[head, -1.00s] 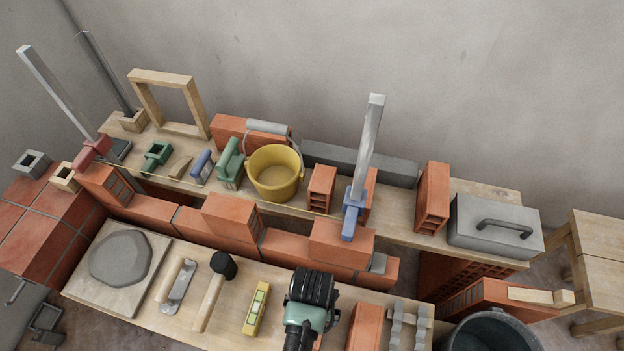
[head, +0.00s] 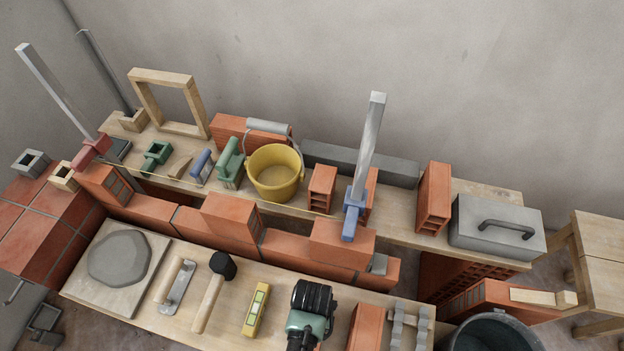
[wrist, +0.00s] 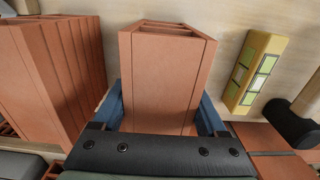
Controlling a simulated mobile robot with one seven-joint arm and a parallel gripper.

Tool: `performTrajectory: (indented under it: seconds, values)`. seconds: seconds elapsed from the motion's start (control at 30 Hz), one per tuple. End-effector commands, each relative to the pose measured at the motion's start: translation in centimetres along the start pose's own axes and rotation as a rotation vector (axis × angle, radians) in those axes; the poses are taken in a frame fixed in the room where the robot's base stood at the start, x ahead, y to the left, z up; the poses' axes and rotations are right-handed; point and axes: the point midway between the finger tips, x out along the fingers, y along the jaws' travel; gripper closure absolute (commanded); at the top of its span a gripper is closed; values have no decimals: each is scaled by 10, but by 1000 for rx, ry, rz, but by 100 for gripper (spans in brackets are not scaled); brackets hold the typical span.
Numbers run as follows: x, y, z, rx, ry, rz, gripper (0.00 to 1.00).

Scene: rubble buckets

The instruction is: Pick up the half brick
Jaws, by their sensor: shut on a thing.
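The half brick (wrist: 165,75) is an orange-red block with a hollow end, in the middle of the wrist view. My gripper (wrist: 163,108) is shut on it, with a blue finger against each long side. In the head view my gripper (head: 311,312) is over the front bench, right of the yellow level (head: 256,309), and its black and green body hides nearly all of the half brick. I cannot tell whether the brick's underside touches the bench.
Another brick (head: 366,326) stands close on the right, with grey metal clamps (head: 405,327) beyond it. A mallet (head: 213,293) lies left of the level. A low brick wall (head: 285,246) runs behind. A dark bucket (head: 490,333) is at front right.

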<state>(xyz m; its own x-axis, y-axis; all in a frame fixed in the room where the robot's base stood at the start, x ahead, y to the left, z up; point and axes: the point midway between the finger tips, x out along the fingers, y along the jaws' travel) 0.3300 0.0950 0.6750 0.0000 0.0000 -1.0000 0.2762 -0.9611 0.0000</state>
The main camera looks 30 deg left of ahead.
Motion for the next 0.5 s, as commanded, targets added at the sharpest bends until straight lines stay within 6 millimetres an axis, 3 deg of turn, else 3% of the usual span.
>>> performTrajectory:
  seconds: [0.03, 0.27, 0.5]
  values:
    - [0, 0, 0, 0, 0, 0, 61]
    - [0, 0, 0, 0, 0, 0, 100]
    - [-1, 0, -1, 0, 3, 0, 100]
